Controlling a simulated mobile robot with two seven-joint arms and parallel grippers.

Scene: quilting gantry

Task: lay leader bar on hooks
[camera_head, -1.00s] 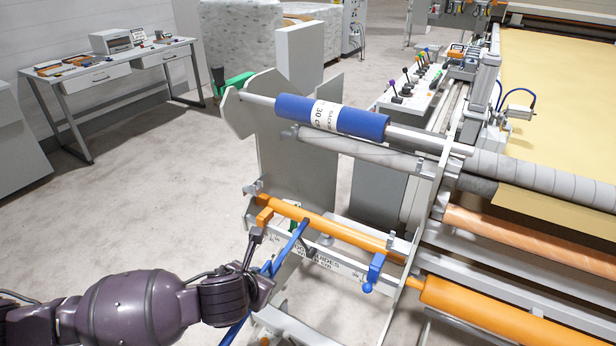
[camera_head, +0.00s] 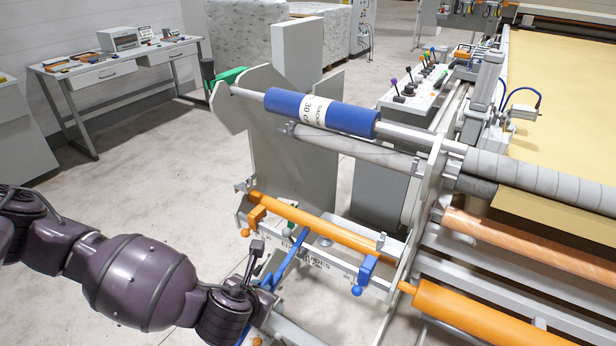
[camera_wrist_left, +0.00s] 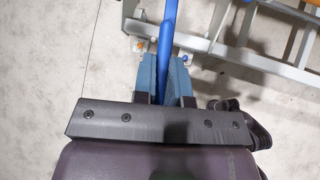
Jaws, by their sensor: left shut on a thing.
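A slim blue bar (camera_head: 292,257) is in my left gripper (camera_head: 264,282). It slants up toward an orange rod (camera_head: 325,224), its upper end close to that rod; I cannot tell whether they touch. In the left wrist view the bar (camera_wrist_left: 167,40) runs between the two blue-grey fingers of the left gripper (camera_wrist_left: 164,78), which are shut on it. Its lower part is mostly hidden by my wrist. An orange hook-like bracket (camera_head: 256,217) and a blue one (camera_head: 365,272) sit along the orange rod. My right gripper is not in view.
A blue labelled roll (camera_head: 345,118) lies above a grey roller (camera_head: 360,150) on the frame. A grey end plate (camera_head: 290,165) stands behind the orange rod. A thicker orange roller (camera_head: 475,310) lies at lower right. The floor (camera_head: 180,190) at left is clear.

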